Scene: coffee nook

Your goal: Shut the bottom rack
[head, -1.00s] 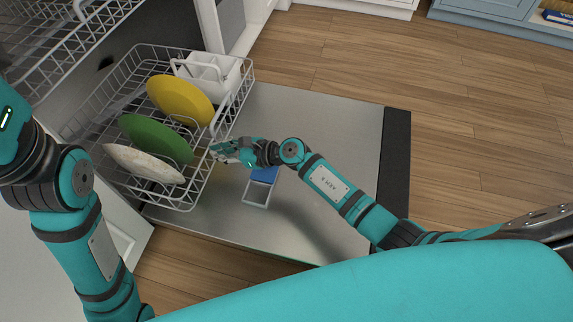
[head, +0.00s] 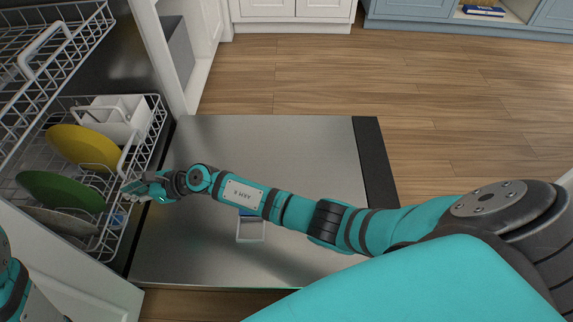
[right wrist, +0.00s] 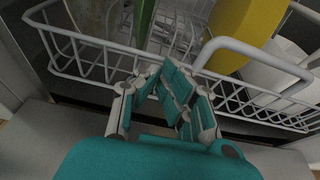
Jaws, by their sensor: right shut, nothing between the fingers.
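The bottom rack (head: 152,138) is a white wire basket at the left of the head view, standing largely inside the dishwasher at the inner end of the lowered door. It holds a yellow plate (head: 84,147), a green plate (head: 60,191), a pale plate (head: 60,221) and a white cutlery basket (head: 118,122). My right gripper (head: 130,190) is shut and empty at the rack's front. In the right wrist view its fingers (right wrist: 168,75) overlap the front wires (right wrist: 110,68); whether they touch is unclear. My left gripper is out of view.
The dishwasher door (head: 290,150) lies flat and open, with an open dispenser lid (head: 250,237) on it. The upper rack (head: 75,35) is above left. White cabinets (head: 293,10) and blue cabinets (head: 410,14) stand behind clear wooden floor (head: 460,110).

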